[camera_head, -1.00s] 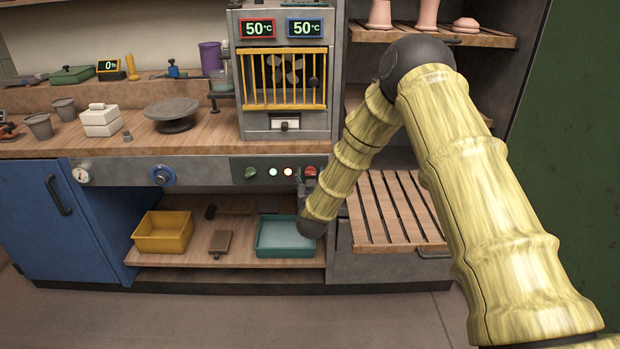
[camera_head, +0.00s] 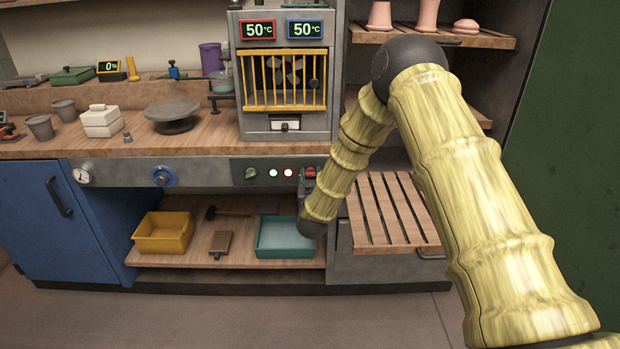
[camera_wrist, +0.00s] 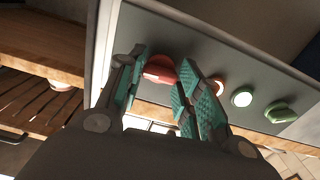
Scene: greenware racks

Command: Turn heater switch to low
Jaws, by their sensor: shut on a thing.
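The control panel (camera_head: 222,172) under the kiln-like cabinet carries a green knob (camera_head: 251,173), two small lit lamps, and a red knob (camera_head: 310,171) at its right end. In the wrist view the red knob (camera_wrist: 160,69) sits between the teal-padded fingers of my gripper (camera_wrist: 163,66), which is shut on it. The green knob also shows in the wrist view (camera_wrist: 280,111), to the right, apart from the fingers. In the head view my gripper is mostly hidden by my arm. The knob's exact angle and any labels cannot be read.
The cabinet (camera_head: 286,123) above has a yellow grille and two displays reading 50 °C. A teal tray (camera_head: 262,237) and a yellow bin (camera_head: 140,243) stand on the shelf below. A slatted rack (camera_head: 365,218) is right of my forearm.

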